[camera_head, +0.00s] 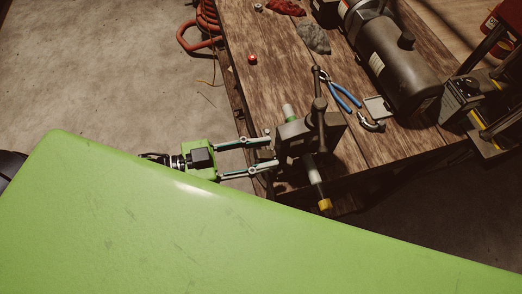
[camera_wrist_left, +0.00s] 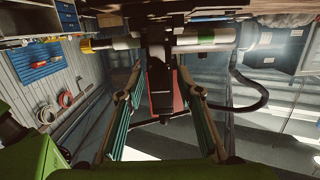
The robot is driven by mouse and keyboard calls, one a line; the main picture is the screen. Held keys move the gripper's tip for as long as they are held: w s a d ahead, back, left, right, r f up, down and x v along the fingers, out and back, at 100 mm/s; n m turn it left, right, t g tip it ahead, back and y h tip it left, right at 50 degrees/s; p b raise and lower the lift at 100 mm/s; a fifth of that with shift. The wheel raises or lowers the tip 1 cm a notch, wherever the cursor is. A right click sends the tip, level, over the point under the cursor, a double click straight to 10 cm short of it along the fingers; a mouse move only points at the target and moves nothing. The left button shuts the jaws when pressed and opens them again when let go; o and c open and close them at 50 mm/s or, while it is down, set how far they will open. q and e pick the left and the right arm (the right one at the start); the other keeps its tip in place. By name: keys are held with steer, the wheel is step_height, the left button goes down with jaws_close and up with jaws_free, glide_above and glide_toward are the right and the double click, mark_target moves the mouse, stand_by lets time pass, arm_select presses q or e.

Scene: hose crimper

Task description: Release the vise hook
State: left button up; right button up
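The dark vise (camera_head: 293,134) is at the near edge of the wooden workbench, with an upright bar (camera_head: 320,110) on its right side. A hose (camera_head: 313,172) with a yellow end runs through it; in the left wrist view the hose (camera_wrist_left: 120,43) lies across the top. My left gripper (camera_head: 272,152) points right at the vise, its fingers spread apart. In the left wrist view a dark part of the vise (camera_wrist_left: 159,85) appears between the fingers. I cannot make out which part is the hook, or whether the fingers touch it. My right gripper is out of view.
On the workbench (camera_head: 270,90) lie blue-handled pliers (camera_head: 342,95), a grey rag (camera_head: 314,38) and a small red item (camera_head: 252,59). A large dark motor (camera_head: 395,65) stands behind. My green body covers the foreground. Bare floor (camera_head: 120,70) is clear to the left.

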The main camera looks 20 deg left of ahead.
arm_select(q)
steer(key=v, duration=1.2)
stand_by(0.7)
stand_by(0.5)
